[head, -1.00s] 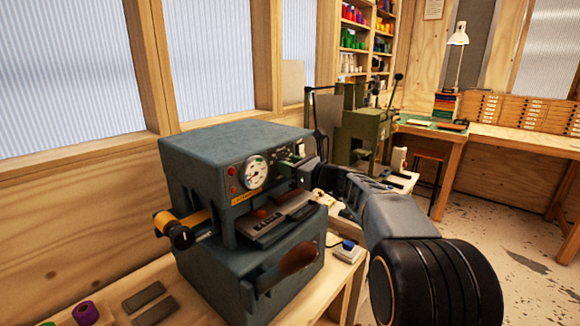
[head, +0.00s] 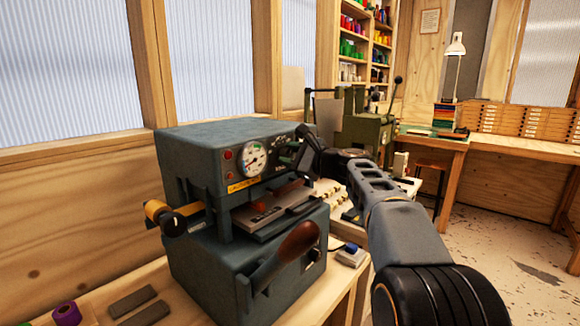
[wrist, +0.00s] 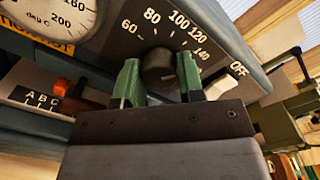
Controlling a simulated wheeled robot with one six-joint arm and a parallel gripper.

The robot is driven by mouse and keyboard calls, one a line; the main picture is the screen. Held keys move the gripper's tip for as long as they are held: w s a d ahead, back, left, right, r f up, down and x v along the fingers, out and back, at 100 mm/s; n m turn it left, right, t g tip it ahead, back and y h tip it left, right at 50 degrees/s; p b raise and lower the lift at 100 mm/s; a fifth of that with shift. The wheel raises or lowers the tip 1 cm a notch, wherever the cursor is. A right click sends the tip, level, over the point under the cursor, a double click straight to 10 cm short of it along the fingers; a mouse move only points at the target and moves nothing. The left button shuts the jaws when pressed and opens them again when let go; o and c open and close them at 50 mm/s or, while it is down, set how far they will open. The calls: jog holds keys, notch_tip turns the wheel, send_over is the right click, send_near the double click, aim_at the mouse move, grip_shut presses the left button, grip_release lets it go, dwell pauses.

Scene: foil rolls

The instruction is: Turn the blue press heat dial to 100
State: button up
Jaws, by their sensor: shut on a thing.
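The blue press (head: 222,140) stands on the bench in the head view, with a white gauge (head: 253,160) on its front. My gripper (head: 298,150) is at the right end of its front panel. In the wrist view my gripper's green fingers (wrist: 160,80) are shut on the black heat dial (wrist: 159,66), one on each side. The printed scale (wrist: 180,20) reads 60, 80, 100, 120, 140 around the dial. I cannot make out clearly where the dial's mark points. In the head view the dial is hidden by my gripper.
A white switch (wrist: 218,86) beside the OFF label sits close to the right finger. A red-brown handle (wrist: 82,92) is to the left below. A long lever with a brown grip (head: 296,242) juts from the press front. A green machine (head: 362,130) stands behind.

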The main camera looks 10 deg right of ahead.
jog(key=n+b, duration=0.2)
jog(key=n, duration=0.1)
jog(key=n+b, duration=0.1)
jog(key=shift+f+b, duration=0.25)
jog(key=shift+b, duration=0.05)
jog(key=n+b, duration=0.2)
jog(key=n, duration=0.2)
jog(key=shift+r+b, duration=0.15)
jog(key=shift+b, duration=0.15)
jog(key=shift+n, duration=0.4)
jog(key=o, duration=0.9)
jog(key=shift+r, duration=0.1)
jog(key=b+v, duration=0.1)
jog(key=v, duration=1.2)
jog(key=shift+s+r+b, duration=0.1)
jog(key=shift+s+b, duration=0.2)
jog(key=shift+s, duration=0.15)
jog(key=shift+d, duration=0.1)
